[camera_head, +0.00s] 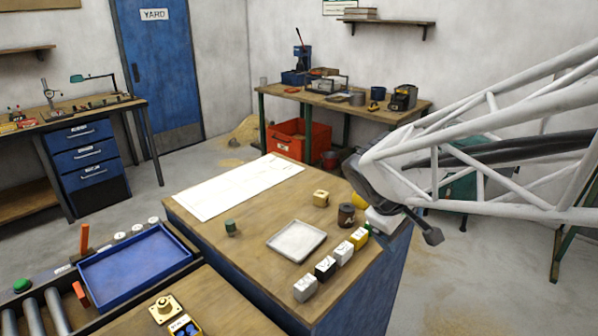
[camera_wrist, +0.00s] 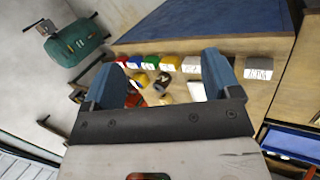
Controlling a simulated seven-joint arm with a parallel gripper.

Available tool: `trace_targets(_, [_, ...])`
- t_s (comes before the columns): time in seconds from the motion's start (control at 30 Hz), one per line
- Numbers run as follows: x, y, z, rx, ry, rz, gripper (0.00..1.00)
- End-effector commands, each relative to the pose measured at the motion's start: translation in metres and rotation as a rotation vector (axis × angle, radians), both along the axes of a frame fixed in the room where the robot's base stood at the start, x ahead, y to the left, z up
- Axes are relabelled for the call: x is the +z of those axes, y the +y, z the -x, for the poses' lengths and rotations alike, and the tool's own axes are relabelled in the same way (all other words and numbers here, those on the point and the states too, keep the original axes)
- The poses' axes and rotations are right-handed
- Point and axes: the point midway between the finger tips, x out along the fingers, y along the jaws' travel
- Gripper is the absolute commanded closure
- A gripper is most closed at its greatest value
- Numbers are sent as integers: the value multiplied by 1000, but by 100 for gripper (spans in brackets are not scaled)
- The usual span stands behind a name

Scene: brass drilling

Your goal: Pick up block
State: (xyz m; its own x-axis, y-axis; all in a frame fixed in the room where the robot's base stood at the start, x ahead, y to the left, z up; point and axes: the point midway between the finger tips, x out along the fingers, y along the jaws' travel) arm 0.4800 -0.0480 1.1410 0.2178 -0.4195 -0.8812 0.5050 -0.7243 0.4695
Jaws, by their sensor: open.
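A green block (camera_head: 369,228) is partly hidden by my arm. A plain brass-coloured block (camera_head: 321,198) stands behind the row. Which block is meant, I cannot tell.
A square pale tray (camera_head: 296,241) lies left of the row. A dark brown jar (camera_head: 346,215) stands near the brass-coloured block, and a green cylinder (camera_head: 231,228) farther left. White paper (camera_head: 238,187) covers the back left of the bench. A blue tray (camera_head: 133,262) is at left.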

Motion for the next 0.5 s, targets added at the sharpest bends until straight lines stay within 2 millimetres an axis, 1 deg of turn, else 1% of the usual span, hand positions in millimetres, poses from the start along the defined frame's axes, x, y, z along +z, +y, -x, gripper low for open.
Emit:
trace_targets(0.03, [-3, 0, -15, 42, 16, 36, 17])
trace_targets(0.27, [-11, -2, -81, 243, 79, 218, 17])
trace_targets(0.5, [-27, 4, -152, 460, 150, 404, 17])
